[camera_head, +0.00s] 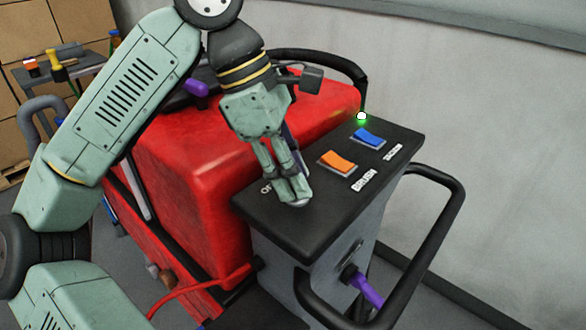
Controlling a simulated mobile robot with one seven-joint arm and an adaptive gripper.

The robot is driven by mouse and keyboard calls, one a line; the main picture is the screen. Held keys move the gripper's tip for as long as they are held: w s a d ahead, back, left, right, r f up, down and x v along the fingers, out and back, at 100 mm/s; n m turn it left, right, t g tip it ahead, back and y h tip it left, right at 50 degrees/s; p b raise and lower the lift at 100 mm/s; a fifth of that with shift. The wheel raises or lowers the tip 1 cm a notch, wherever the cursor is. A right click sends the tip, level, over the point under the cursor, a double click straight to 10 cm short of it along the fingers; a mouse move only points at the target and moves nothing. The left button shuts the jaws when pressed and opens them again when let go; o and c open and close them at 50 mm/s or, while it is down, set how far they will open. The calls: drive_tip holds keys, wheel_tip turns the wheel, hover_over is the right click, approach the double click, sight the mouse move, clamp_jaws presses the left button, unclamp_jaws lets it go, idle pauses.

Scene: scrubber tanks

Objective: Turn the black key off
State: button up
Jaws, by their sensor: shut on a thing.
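My gripper (293,190) points down at the near left part of the black control panel (305,227) on the red scrubber. Its fingers are closed together at the panel surface, on the spot beside a partly covered white label (266,188) that begins with "O". The black key is hidden by the fingers, which are shut on it there. How far the key is turned cannot be seen.
An orange brush switch (337,161), a blue switch (368,137) and a lit green lamp (362,117) sit right of my gripper. A black handle loop (455,205) and a purple-handled part (366,290) stick out in front. A grey wall stands behind.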

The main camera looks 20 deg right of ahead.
drive_tip(key=shift+f+b, duration=0.1)
drive_tip(key=shift+b, duration=0.2)
drive_tip(key=shift+f+n+t+b, duration=0.1)
drive_tip(key=shift+n+t+b, duration=0.3)
drive_tip(key=shift+n+b, duration=0.6)
drive_tip(key=n+t+b, duration=0.1)
drive_tip(key=n, duration=0.1)
drive_tip(key=shift+s+n, duration=0.15)
drive_tip(key=shift+n, duration=0.25)
drive_tip(key=n+t+b, duration=0.1)
drive_tip(key=n+b, duration=0.1)
drive_tip(key=n, duration=0.2)
drive_tip(key=shift+s+t+b, duration=0.1)
drive_tip(key=shift+t+b, duration=0.25)
drive_tip(key=shift+t, duration=0.05)
drive_tip(key=shift+r+n+t+b, duration=0.2)
drive_tip(key=shift+n+t+b, duration=0.3)
drive_tip(key=shift+n, duration=1)
drive_tip(key=o, duration=1.2)
drive_tip(key=shift+c, duration=0.2)
drive_tip(key=shift+r, duration=0.1)
drive_tip(key=v, duration=1.2)
drive_tip(key=shift+d, duration=0.2)
